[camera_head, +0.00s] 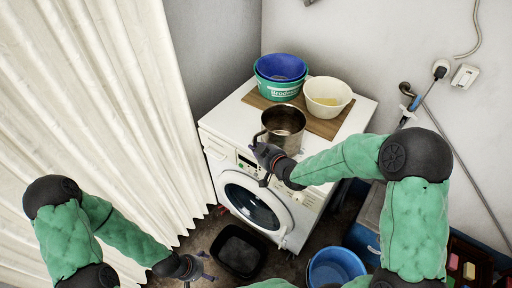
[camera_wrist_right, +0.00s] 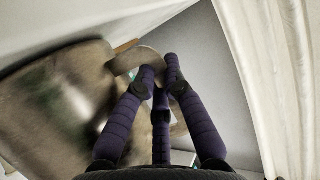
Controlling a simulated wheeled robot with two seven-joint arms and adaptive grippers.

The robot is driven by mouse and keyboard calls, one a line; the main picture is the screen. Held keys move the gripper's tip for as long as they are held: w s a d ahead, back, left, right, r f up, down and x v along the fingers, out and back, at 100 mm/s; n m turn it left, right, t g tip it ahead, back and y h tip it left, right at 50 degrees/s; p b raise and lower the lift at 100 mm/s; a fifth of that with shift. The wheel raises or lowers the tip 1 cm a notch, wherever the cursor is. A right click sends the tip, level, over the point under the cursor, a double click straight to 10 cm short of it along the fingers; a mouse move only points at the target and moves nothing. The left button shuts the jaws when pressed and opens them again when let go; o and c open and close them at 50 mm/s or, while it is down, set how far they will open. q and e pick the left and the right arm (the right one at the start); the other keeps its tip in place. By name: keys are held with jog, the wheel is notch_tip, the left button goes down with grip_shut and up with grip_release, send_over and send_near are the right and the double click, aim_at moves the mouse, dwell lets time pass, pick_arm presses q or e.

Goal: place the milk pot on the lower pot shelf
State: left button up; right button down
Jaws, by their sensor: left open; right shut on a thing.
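The milk pot (camera_head: 286,118) is a brownish metal pot with a dark interior, at the front of the washing machine top in the head view. I cannot tell whether it touches that top. My right gripper (camera_head: 262,154) is shut on its handle, on the pot's near left side. In the right wrist view the pot's wall (camera_wrist_right: 60,110) fills the left, and the fingers (camera_wrist_right: 160,78) close on the curved handle (camera_wrist_right: 135,62). My left gripper (camera_head: 196,270) is open and empty, low near the floor. I cannot make out the lower pot shelf.
A blue bowl in a teal tub (camera_head: 278,90) and a cream bowl (camera_head: 327,97) stand on a wooden board (camera_head: 318,124) behind the pot. The white washing machine (camera_head: 218,150) stands beside a curtain (camera_head: 95,100). A black basin (camera_head: 240,252) and blue bucket (camera_head: 335,268) are below.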

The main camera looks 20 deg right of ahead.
jog(key=shift+f, duration=0.1)
jog(key=c, duration=1.6)
grip_release()
jog(key=shift+f, duration=0.1)
jog(key=shift+o, duration=1.3)
